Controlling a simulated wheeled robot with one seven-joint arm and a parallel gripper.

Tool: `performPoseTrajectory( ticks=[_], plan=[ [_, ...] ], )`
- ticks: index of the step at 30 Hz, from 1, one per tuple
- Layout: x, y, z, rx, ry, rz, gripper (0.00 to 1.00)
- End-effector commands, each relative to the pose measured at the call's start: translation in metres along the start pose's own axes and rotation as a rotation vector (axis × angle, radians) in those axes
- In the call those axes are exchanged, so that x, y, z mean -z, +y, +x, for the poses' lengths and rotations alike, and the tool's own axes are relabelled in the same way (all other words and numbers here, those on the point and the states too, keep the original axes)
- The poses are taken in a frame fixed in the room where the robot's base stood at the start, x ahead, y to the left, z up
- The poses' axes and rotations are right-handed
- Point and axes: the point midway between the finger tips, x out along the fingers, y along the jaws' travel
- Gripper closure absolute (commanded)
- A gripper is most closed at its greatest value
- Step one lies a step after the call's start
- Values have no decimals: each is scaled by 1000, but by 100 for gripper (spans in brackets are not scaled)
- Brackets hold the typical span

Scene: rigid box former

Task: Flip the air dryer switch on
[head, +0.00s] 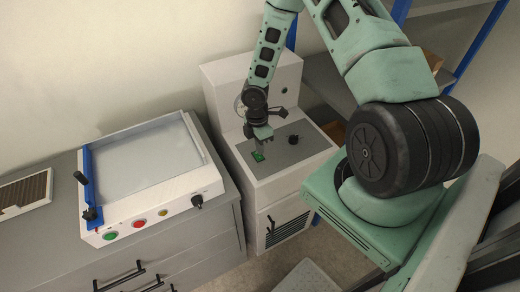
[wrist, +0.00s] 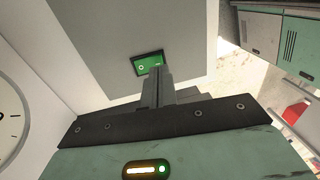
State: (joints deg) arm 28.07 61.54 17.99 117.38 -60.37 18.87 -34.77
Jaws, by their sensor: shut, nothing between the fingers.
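The air dryer is most likely the white cabinet (head: 296,158) with a grey top panel, in the middle of the head view. A green rocker switch (head: 258,157) sits on the panel near its front left; it also shows in the wrist view (wrist: 147,63), with a round white mark on its left part. My gripper (head: 259,146) is shut and empty, pointing down just above the switch. In the wrist view the fingertips (wrist: 158,72) cover the switch's right part. I cannot tell whether they touch it.
A black knob (head: 293,139) stands on the panel right of the switch. A round gauge (wrist: 10,125) is at the left of the wrist view. To the left, a white machine (head: 150,209) with buttons and a blue bar stands on a grey drawer cabinet (head: 185,262).

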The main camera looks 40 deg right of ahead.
Motion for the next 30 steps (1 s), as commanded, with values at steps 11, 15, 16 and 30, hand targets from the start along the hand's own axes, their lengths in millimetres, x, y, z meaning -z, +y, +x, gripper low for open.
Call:
performPoseTrajectory(
  ticks=[11,15,16,30],
  plan=[
    [0,0,22,-1,0,0,100],
    [0,0,22,-1,0,0,100],
    [0,0,22,-1,0,0,100],
    [0,0,26,1,1,1,100]
  ],
)
